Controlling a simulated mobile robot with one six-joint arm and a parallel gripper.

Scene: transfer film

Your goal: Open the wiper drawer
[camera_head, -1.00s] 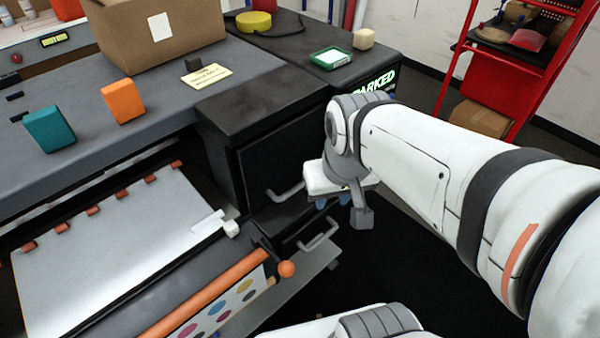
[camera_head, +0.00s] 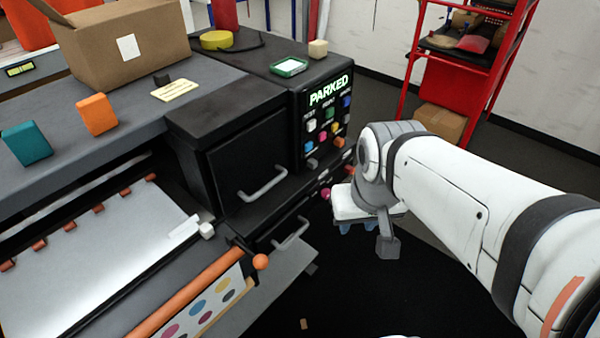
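Two black drawer fronts with grey bar handles face my arm on the black cabinet of the machine. The upper drawer (camera_head: 240,160) has its handle (camera_head: 263,185) low on the front. The lower drawer (camera_head: 268,240) has its own handle (camera_head: 291,235). Both look shut. No label shows which one is the wiper drawer. My gripper (camera_head: 358,228) hangs below the white wrist, to the right of both handles and apart from them. Small blue tips show beneath it, but the finger gap is hidden.
A panel with coloured buttons and a lit PARKED sign (camera_head: 328,92) stands above my wrist. An orange bar with a knob (camera_head: 260,261) juts out left of the lower handle. A red shelf (camera_head: 450,80) stands behind.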

